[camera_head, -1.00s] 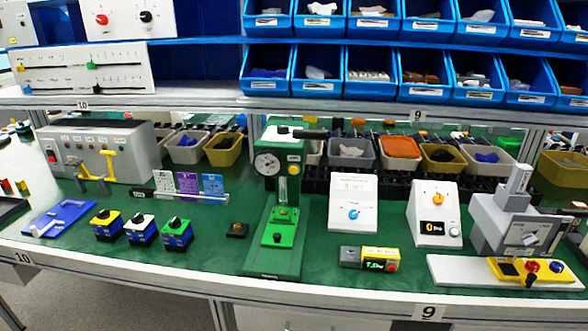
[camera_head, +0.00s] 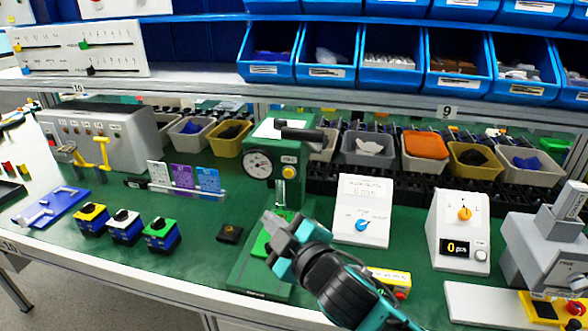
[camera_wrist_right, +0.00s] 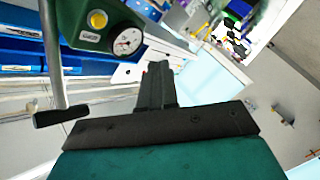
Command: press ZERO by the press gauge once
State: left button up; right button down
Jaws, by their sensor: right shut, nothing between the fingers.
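The green press (camera_head: 283,132) stands mid-bench with its round white gauge (camera_head: 258,163) on the front of the head. A yellow round button (camera_head: 289,172) sits right of the gauge, below a small label too small to read. In the right wrist view the yellow button (camera_wrist_right: 97,19) and gauge (camera_wrist_right: 127,41) show at the upper left. My right gripper (camera_head: 276,232) is shut and empty, in front of the press and below the button in the head view. Its dark fingers (camera_wrist_right: 158,72) also show in the wrist view, apart from the button. My left gripper is not in view.
The press's dark lever (camera_head: 302,133) sticks out to the right above the button. A white box with a blue knob (camera_head: 361,225) stands right of the press. A small black block (camera_head: 229,233) lies to its left. My right forearm hides part of the press base and the bench.

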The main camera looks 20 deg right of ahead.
aim_at(289, 173)
jog(key=shift+w+d+r+n, duration=0.25)
jog(key=shift+w+r, duration=0.25)
jog(key=shift+r, duration=0.3)
jog(key=shift+a, duration=0.1)
jog(key=w+d, duration=0.1)
jog(key=w, duration=0.1)
jog(key=w+d, duration=0.2)
jog(key=w, duration=0.1)
jog(key=w+d, duration=0.2)
jog(key=shift+w, duration=0.15)
dwell(1.4)
